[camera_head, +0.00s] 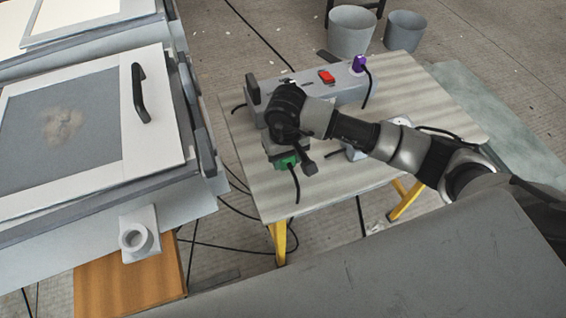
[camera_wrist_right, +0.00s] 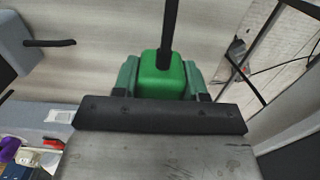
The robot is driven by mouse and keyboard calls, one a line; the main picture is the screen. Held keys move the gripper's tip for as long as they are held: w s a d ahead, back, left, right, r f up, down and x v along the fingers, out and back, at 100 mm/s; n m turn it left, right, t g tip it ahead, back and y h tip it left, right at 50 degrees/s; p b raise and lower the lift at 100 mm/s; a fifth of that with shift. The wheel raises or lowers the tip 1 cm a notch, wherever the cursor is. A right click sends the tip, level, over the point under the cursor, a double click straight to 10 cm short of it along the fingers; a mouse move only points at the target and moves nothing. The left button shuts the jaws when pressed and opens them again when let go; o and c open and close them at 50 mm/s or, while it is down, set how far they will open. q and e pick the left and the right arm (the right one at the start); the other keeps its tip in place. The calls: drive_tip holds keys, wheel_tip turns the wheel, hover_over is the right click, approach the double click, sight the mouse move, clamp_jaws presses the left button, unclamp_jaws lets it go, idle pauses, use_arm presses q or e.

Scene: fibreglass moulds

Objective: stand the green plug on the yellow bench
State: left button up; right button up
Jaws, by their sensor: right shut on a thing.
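The green plug (camera_head: 287,162) is held in my right gripper (camera_head: 283,150), with its black cable hanging down from it. In the right wrist view the green plug (camera_wrist_right: 163,75) sits between the two fingers, its cable running up out of the picture. The bench (camera_head: 340,190) has a pale wood-grain top and yellow legs. The plug is over the bench's left part, near its edge. I cannot tell whether it touches the top. My right forearm covers part of the bench. My left gripper is not in view.
A grey socket box (camera_head: 313,94) with a red switch (camera_head: 326,77) and a purple plug (camera_head: 360,64) stands along the back of the bench. A grey object (camera_head: 354,153) is half hidden by my arm. A framed mould (camera_head: 60,165) is at left. The bench's front is clear.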

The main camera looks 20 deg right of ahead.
sight(282, 174)
drive_tip(key=shift+w+a+f, duration=0.1)
drive_tip(key=shift+a+f, duration=0.3)
drive_tip(key=shift+a, duration=0.05)
drive_tip(key=shift+f, duration=1.9)
drive_tip(key=shift+f, duration=0.2)
drive_tip(key=o, duration=1.2)
drive_tip(key=shift+r, duration=0.1)
wheel_tip(282, 174, up, 12)
drive_tip(key=shift+r, duration=0.15)
